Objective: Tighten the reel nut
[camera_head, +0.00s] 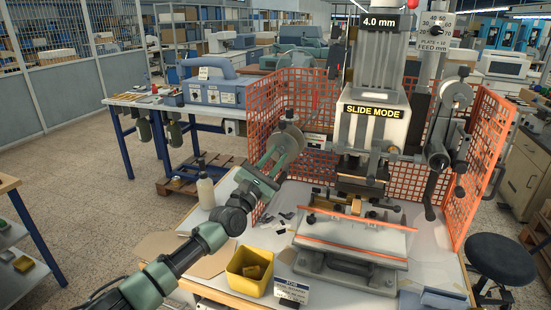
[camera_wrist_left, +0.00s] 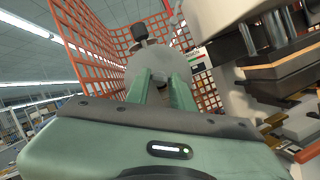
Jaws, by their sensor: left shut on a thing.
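The grey foil reel (camera_head: 291,139) is a round disc at the left side of the stamping press. In the left wrist view the reel (camera_wrist_left: 150,60) fills the space straight ahead, with a black knob (camera_wrist_left: 140,32) at its upper edge. My left gripper (camera_head: 276,156) reaches the reel's near face from the lower left. Its two green fingers (camera_wrist_left: 158,88) meet the middle of the disc and are shut on the reel nut, which is mostly hidden between them. My right gripper is not in view.
The press (camera_head: 373,122) stands right of the reel, with a second reel (camera_head: 456,95) on its far side. An orange mesh guard (camera_head: 262,112) surrounds it. A yellow bin (camera_head: 242,285), a bottle (camera_head: 206,192) and small dark parts (camera_head: 284,215) are on the bench near my arm.

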